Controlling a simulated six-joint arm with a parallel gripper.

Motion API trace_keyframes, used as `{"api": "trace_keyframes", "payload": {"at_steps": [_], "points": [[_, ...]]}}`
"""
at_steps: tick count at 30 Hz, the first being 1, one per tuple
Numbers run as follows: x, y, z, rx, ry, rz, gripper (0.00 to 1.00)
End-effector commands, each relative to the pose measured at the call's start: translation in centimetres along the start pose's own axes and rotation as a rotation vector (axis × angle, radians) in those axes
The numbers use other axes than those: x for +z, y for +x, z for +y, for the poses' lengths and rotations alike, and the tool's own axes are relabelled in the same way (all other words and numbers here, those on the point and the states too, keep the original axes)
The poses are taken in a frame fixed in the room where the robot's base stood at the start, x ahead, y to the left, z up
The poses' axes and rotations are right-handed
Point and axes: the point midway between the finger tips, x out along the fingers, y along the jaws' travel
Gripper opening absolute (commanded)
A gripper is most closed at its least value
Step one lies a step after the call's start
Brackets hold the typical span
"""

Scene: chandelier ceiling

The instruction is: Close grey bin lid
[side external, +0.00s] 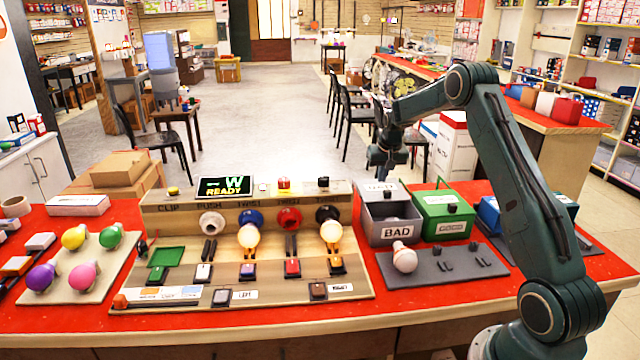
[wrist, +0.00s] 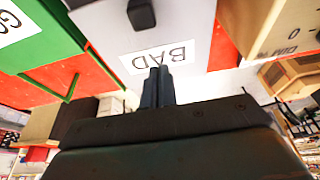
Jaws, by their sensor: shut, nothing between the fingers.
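The grey bin (side external: 393,232) stands on the red table with a "BAD" label on its front. Its lid (side external: 378,188) appears raised at the back, with part of the dark interior showing. In the wrist view the grey lid (wrist: 195,22) shows a dark knob and an upside-down "BAD" label. My gripper (side external: 380,172) is above and behind the raised lid. In the wrist view its fingers (wrist: 158,72) are together with nothing between them, overlapping the label's edge. I cannot tell whether they touch the lid.
A green bin (side external: 445,229) stands right beside the grey one. A wooden console (side external: 190,278) with bulbs and switches is to the left. A dark grey rack (side external: 440,268) with a white bulb (side external: 404,258) lies in front. A blue object (side external: 489,214) stands at the right.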

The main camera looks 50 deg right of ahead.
Motion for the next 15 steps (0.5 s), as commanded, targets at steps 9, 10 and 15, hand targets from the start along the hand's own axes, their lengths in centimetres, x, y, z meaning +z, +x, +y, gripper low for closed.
{"api": "trace_keyframes", "payload": {"at_steps": [9,10,15], "points": [[1.5,0.3,0.0,0.000,0.000,0.000,0.00],[1.7,0.2,0.0,0.000,0.000,-0.001,0.00],[2.8,-0.2,0.0,0.000,-0.001,-0.001,0.00]]}}
